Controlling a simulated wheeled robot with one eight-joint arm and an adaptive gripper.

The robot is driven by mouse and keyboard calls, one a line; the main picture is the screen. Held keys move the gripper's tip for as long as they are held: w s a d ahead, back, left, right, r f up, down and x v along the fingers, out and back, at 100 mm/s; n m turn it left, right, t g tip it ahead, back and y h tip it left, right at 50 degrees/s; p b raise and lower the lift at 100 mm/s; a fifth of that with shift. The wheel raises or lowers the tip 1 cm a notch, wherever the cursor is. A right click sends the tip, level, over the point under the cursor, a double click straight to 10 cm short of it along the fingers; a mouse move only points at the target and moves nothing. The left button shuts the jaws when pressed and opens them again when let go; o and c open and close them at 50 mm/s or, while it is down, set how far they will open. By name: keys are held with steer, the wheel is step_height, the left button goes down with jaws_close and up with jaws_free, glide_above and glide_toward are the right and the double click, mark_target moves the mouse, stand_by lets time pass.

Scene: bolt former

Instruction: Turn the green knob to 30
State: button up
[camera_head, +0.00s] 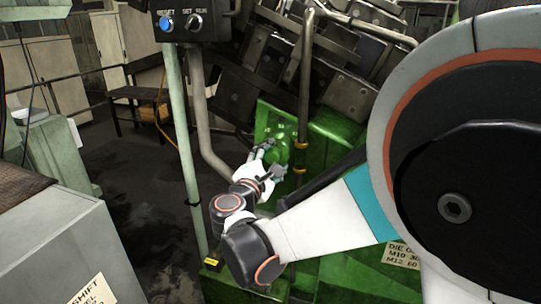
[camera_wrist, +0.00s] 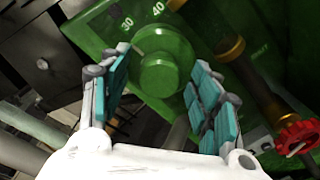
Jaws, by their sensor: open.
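The green knob (camera_wrist: 164,68) is on a green panel, in the middle of the wrist view between my gripper's two teal-padded fingers. A pointer-like tab shows at its upper left. White numbers 30 (camera_wrist: 127,23) and 40 (camera_wrist: 156,9) are marked on the panel above it. My gripper (camera_wrist: 160,85) is open, with one finger on each side of the knob. Whether the fingers touch it I cannot tell. In the head view my gripper (camera_head: 266,160) is at the green machine, and the knob (camera_head: 277,152) shows small and partly hidden behind it.
A brass-jointed pipe (camera_head: 302,110) runs down close to the right of the knob. A red handwheel (camera_wrist: 298,138) is at lower right in the wrist view. A control box (camera_head: 190,22) on a post (camera_head: 180,130) stands left of my arm. A grey cabinet (camera_head: 60,240) is at left.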

steer(key=v, duration=0.7)
